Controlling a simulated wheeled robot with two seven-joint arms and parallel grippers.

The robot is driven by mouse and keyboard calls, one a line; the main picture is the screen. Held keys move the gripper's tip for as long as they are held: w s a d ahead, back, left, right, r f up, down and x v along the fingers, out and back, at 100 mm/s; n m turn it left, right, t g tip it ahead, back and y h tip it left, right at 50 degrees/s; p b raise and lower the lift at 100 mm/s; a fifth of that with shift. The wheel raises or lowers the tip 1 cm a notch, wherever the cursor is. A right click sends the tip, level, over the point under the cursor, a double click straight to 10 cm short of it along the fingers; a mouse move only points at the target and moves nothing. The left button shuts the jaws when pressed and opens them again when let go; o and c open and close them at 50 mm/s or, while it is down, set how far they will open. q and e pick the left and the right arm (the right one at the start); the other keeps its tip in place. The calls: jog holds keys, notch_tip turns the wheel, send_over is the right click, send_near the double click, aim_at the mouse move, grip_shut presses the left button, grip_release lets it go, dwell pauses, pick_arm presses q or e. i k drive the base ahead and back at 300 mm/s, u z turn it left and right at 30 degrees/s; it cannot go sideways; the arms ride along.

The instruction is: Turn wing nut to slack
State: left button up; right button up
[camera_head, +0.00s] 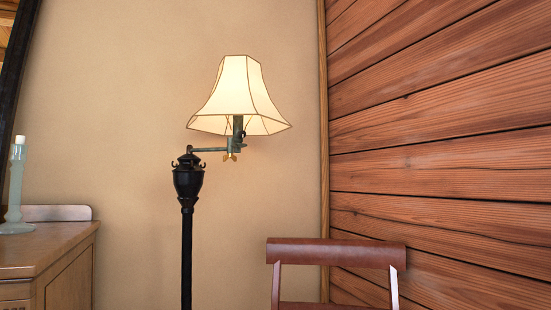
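A floor lamp stands against the beige wall, with a black post (187,250) and a cream panelled shade (240,92) that looks lit. A short greenish arm (208,149) runs right from the top of the post to the socket under the shade. A small brass-coloured wing nut (230,156) hangs at the joint just below the shade, at the right end of the arm. Its exact turn is too small to tell. Neither of my grippers is in view.
A wooden chair back (335,253) stands in front, right of the lamp post. A wooden cabinet (45,250) with a pale candlestick (16,195) is at the left. Plank wall (440,150) fills the right side. The wall around the shade is bare.

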aim_at(229, 156)
jog(key=z, duration=0.15)
jog(key=k, duration=0.25)
jog(key=z, duration=0.9)
jog(key=i, duration=0.8)
jog(key=u, duration=0.75)
jog(key=i, duration=0.45)
jog(key=u, duration=0.4)
